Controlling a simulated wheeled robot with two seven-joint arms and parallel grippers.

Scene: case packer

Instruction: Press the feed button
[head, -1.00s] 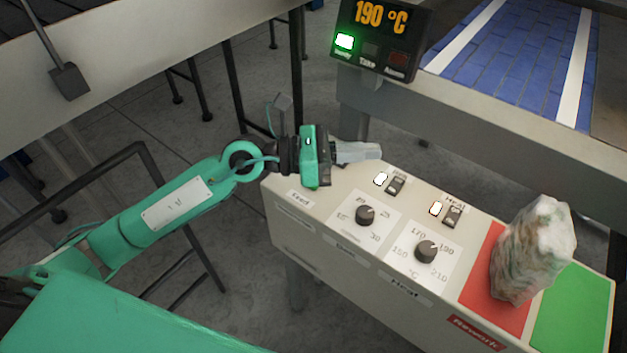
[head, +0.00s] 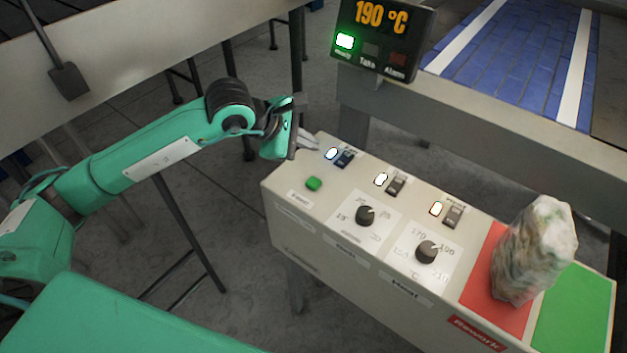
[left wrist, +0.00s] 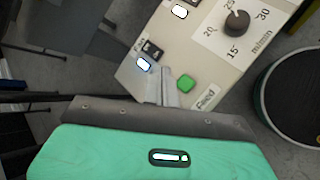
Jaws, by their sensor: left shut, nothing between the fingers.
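The green feed button (head: 313,184) sits on the left end of the control box top, above the Feed label. In the left wrist view the button (left wrist: 186,82) lies just beside my fingertips. My left gripper (head: 312,144) is shut and empty, at the box's far left edge, behind the button and apart from it in the head view. Its fingers also show in the left wrist view (left wrist: 166,98). A lit indicator (head: 331,153) and a rocker switch (head: 345,159) stand close to the fingertips. My right gripper is not in view.
The control box (head: 285,212) also carries a speed knob (head: 366,215), a heat knob (head: 427,251) and more switches. A blue conveyor (head: 515,50) lies behind.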

